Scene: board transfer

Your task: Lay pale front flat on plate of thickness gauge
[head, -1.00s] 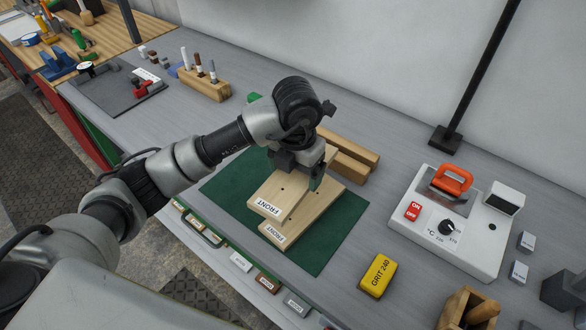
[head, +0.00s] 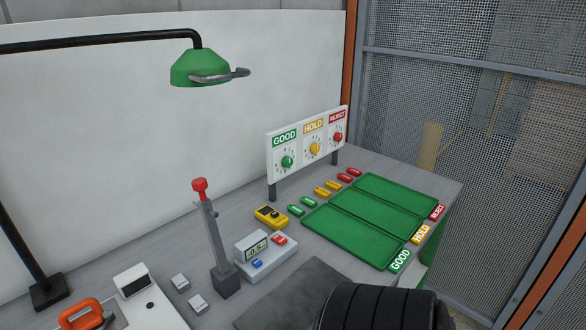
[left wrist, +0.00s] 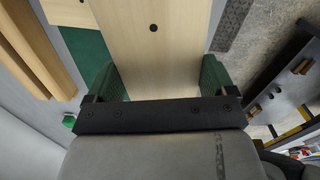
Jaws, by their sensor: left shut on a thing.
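The board's FRONT label is out of this view. In the head view, a grey box with a digital display (head: 265,256) stands beside an upright post with a red knob (head: 200,188); these look like the thickness gauge. A dark grey flat plate (head: 290,296) lies in front of them, partly hidden. My right gripper is not in view.
Green trays (head: 355,238) marked GOOD, HOLD and REJECT lie at the right, before a dial sign (head: 309,145). A yellow meter (head: 271,216) lies behind the display box. A green lamp (head: 200,68) hangs above. The left wrist view shows green mat (left wrist: 88,50) and wood strips (left wrist: 30,40).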

